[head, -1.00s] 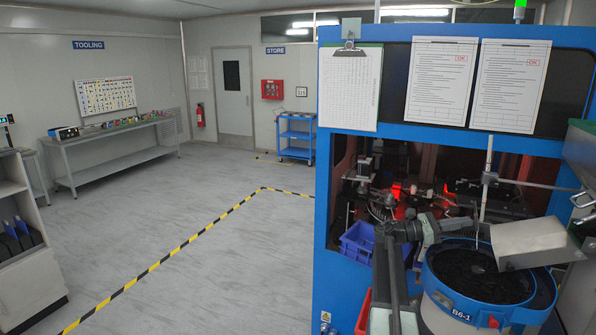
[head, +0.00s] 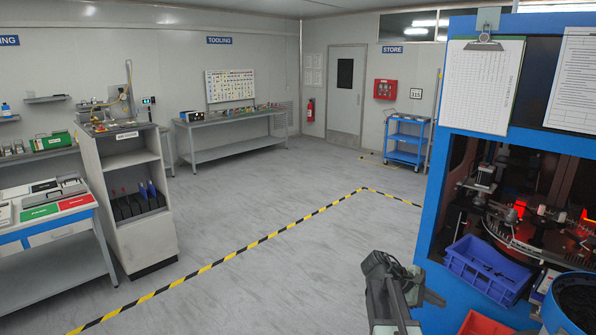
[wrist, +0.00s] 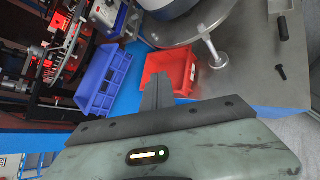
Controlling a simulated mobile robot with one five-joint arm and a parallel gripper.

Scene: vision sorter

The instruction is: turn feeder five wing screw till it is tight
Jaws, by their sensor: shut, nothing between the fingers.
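My gripper (wrist: 159,90) is shut and empty in the wrist view, its dark fingers together above the floor of the machine bench. A round feeder (wrist: 172,28) with a metal rim stands beyond the fingertips, only partly in view. A small metal foot or screw (wrist: 214,54) stands at the feeder's lower right, apart from my gripper; I cannot tell whether it is a wing screw. In the head view the blue-rimmed feeder bowl (head: 574,302) is cut off at the lower right edge. No number five label is legible, and no wing screw can be made out there.
A blue bin (wrist: 105,80) and a red bin (wrist: 172,70) lie near my fingertips. A black bolt (wrist: 281,72) and a black cylinder (wrist: 283,27) are on the grey plate.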

